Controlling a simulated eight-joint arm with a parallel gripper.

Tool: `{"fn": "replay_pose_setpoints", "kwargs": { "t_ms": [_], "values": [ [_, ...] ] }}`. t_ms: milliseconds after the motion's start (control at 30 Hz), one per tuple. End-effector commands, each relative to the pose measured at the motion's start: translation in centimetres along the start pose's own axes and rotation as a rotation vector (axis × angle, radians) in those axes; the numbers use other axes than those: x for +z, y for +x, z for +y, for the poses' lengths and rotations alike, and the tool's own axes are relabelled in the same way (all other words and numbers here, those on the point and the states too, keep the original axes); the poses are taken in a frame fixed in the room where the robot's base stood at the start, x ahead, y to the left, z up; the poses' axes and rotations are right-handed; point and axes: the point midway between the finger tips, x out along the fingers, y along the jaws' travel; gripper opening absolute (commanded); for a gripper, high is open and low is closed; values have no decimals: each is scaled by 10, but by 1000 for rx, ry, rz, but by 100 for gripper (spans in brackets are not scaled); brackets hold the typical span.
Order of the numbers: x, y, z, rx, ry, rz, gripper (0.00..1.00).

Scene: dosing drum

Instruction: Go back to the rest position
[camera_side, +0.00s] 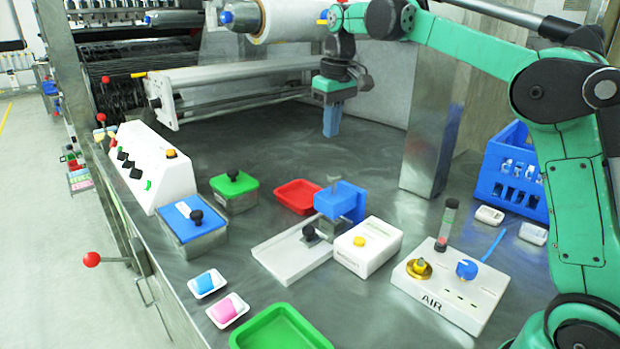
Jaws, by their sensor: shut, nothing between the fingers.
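My gripper (332,122) hangs from my green arm in the upper middle of the view. Its blue fingers point down and are shut with nothing between them. It is in the air above the back of the metal table (270,135), apart from every object there. The dosing device, with a blue block (342,201) on a white base (290,254), stands below and in front of it.
A red tray (297,196), a green-lidded box (234,189) and a blue-lidded box (190,222) stand on the table. A green tray (280,330) is at the front. The AIR panel (447,295) and blue crate (515,172) are right. A metal column (432,150) stands right of my gripper.

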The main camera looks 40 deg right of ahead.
Motion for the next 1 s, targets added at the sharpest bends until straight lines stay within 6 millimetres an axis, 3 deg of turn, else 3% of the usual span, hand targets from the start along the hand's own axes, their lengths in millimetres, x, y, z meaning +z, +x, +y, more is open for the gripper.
{"fn": "replay_pose_setpoints", "kwargs": {
  "t_ms": [267,600,800,1000],
  "values": [
    [58,3,-45,12,-1,207,0],
    [140,56,-81,-15,5,430,0],
    [158,75,-88,-27,8,483,0],
    [160,76,-88,-28,9,488,0]
  ]
}}
